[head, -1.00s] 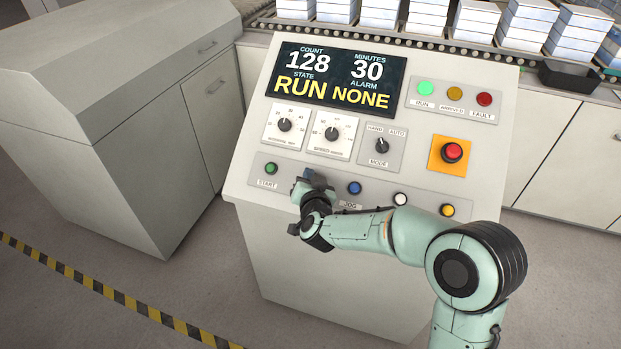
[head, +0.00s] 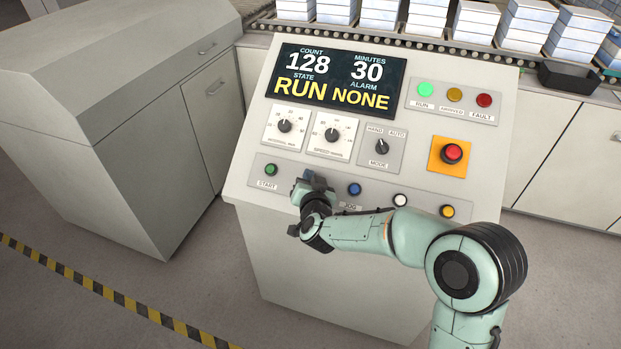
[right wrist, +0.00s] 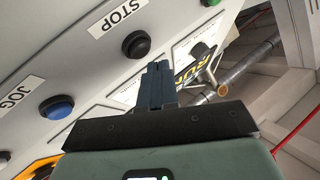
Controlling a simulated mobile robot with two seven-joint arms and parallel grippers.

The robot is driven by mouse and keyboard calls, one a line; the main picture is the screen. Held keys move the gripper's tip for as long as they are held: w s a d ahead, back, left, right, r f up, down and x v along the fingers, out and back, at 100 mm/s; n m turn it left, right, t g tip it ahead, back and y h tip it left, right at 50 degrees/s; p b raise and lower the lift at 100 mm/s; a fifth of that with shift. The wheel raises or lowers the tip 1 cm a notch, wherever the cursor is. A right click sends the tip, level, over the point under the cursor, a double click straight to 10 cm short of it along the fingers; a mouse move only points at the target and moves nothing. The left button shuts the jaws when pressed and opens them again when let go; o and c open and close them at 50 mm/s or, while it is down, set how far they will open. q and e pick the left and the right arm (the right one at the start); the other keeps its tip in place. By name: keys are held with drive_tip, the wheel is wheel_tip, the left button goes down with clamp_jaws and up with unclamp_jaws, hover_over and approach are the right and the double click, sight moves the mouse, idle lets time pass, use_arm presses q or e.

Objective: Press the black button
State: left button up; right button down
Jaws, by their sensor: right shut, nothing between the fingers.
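The black button (right wrist: 136,44) shows in the right wrist view beside a STOP label, on the sloped face of the control panel (head: 235,187). In the head view my right gripper and wrist hide it, between the green START button (head: 271,169) and the blue JOG button (head: 354,188). My right gripper (head: 312,180) is shut and empty, low over the panel's button row. In the right wrist view its closed fingertips (right wrist: 158,68) appear just below and right of the black button. A small gap shows in the picture; contact is not evident. My left gripper is out of view.
The same row holds a white button (head: 400,200) and a yellow button (head: 447,211). A red mushroom button (head: 452,152) on a yellow plate sits above right. The display (head: 336,80) reads RUN, alarm NONE. The green RUN lamp (head: 425,89) looks lit.

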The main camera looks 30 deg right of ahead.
drive_tip(key=shift+f, duration=0.1)
idle(0.7)
drive_tip(key=shift+w+d+f+b, duration=0.2)
drive_tip(key=shift+f+b, duration=0.05)
drive_tip(key=shift+b, duration=0.1)
drive_tip(key=shift+w+d+f+b, duration=0.15)
drive_tip(key=shift+d+f+b, duration=0.1)
drive_tip(key=shift+f+b, duration=0.15)
idle(0.8)
idle(0.3)
drive_tip(key=shift+s+a+r+p, duration=0.35)
drive_tip(key=shift+a+r+p, duration=0.1)
drive_tip(key=shift+r+p, duration=0.25)
drive_tip(key=shift+r, duration=0.1)
drive_tip(key=r+p, duration=0.1)
drive_tip(key=s+a+r+p, duration=0.1)
drive_tip(key=a+r+p, duration=0.1)
drive_tip(key=r, duration=0.1)
drive_tip(key=shift+s+a, duration=0.1)
drive_tip(key=shift+s, duration=0.3)
idle(0.6)
